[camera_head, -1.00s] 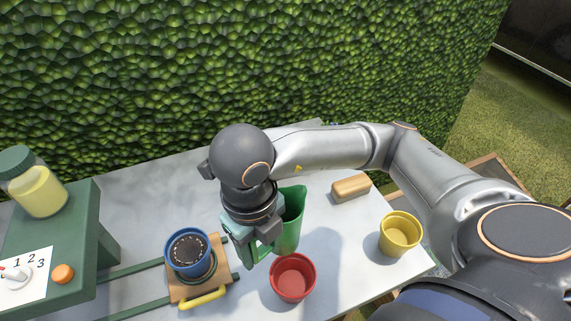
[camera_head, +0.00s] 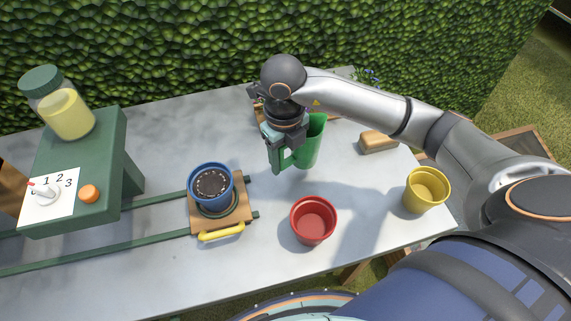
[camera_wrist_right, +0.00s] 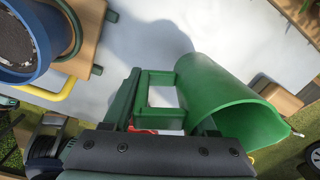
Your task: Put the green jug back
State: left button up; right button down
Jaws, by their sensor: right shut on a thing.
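The green jug (camera_head: 313,143) is held by its handle in my right gripper (camera_head: 280,158) over the back middle of the table, upright or nearly so in the head view. In the right wrist view the jug (camera_wrist_right: 222,100) fills the right side, with its square handle (camera_wrist_right: 160,90) at the fingers of my right gripper (camera_wrist_right: 143,112). The gripper is shut on the handle. Whether the jug's base touches the table is hard to tell. My left gripper is not in view.
A blue pot (camera_head: 211,187) with dark filling sits on a wooden sled with a yellow handle (camera_head: 221,232) on green rails. A red pot (camera_head: 313,220), a yellow pot (camera_head: 426,189) and a tan block (camera_head: 378,141) stand on the table. A green stand (camera_head: 84,175) bears a jar (camera_head: 66,108). A hedge lies behind.

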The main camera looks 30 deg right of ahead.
jog(key=shift+w+d+f, duration=0.15)
jog(key=shift+w+f, duration=0.4)
jog(key=shift+f, duration=1.65)
jog(key=shift+f, duration=0.2)
jog(key=shift+c, duration=1)
grip_release()
jog(key=shift+r, duration=0.15)
notch_tip(320, 180, up, 12)
jog(key=shift+a+p, duration=0.25)
jog(key=shift+p, duration=0.1)
jog(key=shift+r, duration=0.1)
